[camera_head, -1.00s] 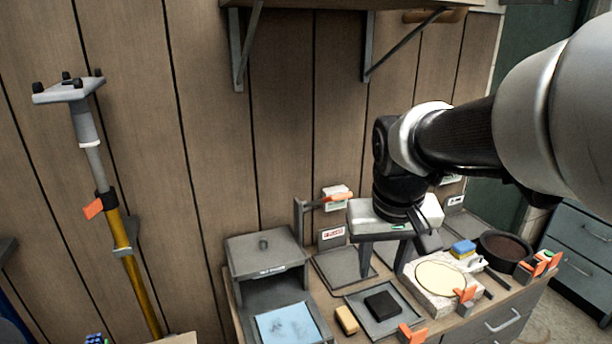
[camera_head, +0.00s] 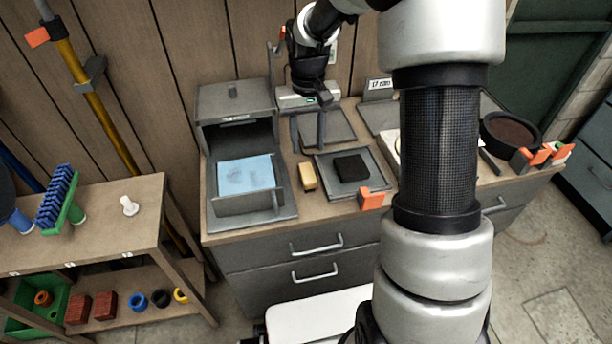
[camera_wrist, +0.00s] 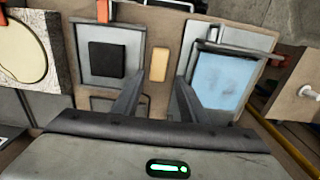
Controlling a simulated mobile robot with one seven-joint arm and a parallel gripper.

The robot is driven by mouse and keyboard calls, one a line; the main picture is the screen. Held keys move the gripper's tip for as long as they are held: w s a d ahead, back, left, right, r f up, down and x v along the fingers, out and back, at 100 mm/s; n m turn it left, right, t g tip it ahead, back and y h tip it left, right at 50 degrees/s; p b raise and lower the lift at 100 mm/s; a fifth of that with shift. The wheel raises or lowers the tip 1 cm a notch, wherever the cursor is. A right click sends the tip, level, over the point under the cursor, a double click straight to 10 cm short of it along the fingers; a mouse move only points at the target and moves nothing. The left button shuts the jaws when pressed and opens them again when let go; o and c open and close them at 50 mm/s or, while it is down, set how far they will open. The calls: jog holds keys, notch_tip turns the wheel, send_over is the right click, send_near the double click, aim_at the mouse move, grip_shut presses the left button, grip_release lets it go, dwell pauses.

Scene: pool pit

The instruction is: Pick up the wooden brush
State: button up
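A small tan block (camera_head: 308,176), which looks like the wooden brush, lies on the counter between a grey tray and a grey box. In the wrist view the tan block (camera_wrist: 159,64) shows beyond and between my fingertips. Its bristles cannot be made out. My gripper (camera_head: 308,146) is open and empty, above the counter and behind the block in the head view. In the wrist view the two fingers of my gripper (camera_wrist: 159,84) stand apart, with nothing between them.
The grey tray (camera_head: 372,188) holding a black pad lies right of the block. The grey box (camera_head: 210,193) with a blue sheet stands left. An orange clip (camera_head: 371,198) sits at the front edge. A wooden side table (camera_head: 150,215) bears a blue-bristled brush (camera_head: 57,200).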

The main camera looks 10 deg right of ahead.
aim_at(308, 172)
notch_tip(308, 172, down, 8)
jog(key=shift+w+r+b, duration=0.15)
jog(key=shift+r+b, duration=0.05)
jog(key=shift+b, duration=0.5)
jog(key=shift+w+f+b, duration=0.15)
jog(key=shift+f+b, duration=0.2)
jog(key=shift+f, duration=1)
jog(key=shift+w+f+b, duration=0.1)
jog(key=shift+f+b, duration=0.2)
jog(key=shift+f, duration=1.05)
jog(key=shift+c, duration=0.4)
jog(key=c, duration=0.9)
jog(key=shift+o, duration=0.2)
jog(key=shift+d+r, duration=0.1)
jog(key=shift+r, duration=0.1)
